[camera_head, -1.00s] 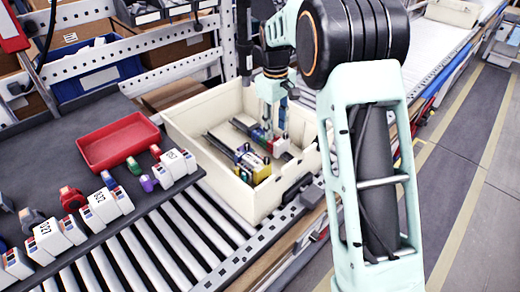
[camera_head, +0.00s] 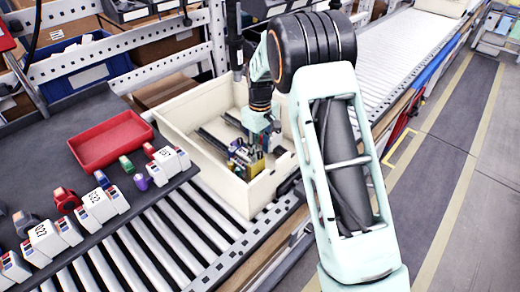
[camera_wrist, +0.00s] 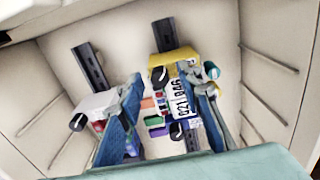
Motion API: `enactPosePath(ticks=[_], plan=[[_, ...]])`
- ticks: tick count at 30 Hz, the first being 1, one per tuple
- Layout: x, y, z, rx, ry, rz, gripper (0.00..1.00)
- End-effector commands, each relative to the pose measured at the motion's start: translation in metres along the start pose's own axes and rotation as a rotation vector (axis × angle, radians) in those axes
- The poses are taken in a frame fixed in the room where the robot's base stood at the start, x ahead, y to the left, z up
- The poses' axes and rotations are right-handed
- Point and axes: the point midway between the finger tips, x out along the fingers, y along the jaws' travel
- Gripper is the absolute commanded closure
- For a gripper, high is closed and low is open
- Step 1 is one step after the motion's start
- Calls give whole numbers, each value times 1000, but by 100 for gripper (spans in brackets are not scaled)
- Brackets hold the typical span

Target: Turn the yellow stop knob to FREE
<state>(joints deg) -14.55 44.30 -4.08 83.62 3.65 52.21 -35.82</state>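A yellow block (camera_wrist: 180,62) sits on a dark rail in the crate. A black knob (camera_wrist: 158,76) shows on its left side; I see no clearly yellow knob and cannot read any FREE mark. In the head view, small yellow parts (camera_head: 254,167) show in the cluster below my gripper. My gripper (camera_wrist: 164,92) points down into the crate, its blue fingers apart. White labelled blocks (camera_wrist: 178,98) with coloured parts show between the fingers; I see no clear grip on them. A pale block (camera_wrist: 98,104) with another black knob stands left of the left finger.
The cream crate (camera_head: 205,178) has high walls around my gripper and stands on a roller conveyor (camera_head: 150,235). A red tray (camera_head: 110,140) and several white labelled blocks (camera_head: 100,205) lie on the dark table at left.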

Motion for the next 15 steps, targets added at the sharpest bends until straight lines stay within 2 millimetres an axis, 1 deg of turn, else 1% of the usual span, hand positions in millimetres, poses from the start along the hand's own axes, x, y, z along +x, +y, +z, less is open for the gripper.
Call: enactPosePath(ticks=[6, 8, 15], plan=[[0, 0, 0, 0, 0, 0, 67], [0, 0, 0, 0, 0, 0, 73], [0, 0, 0, 0, 0, 0, 99]])
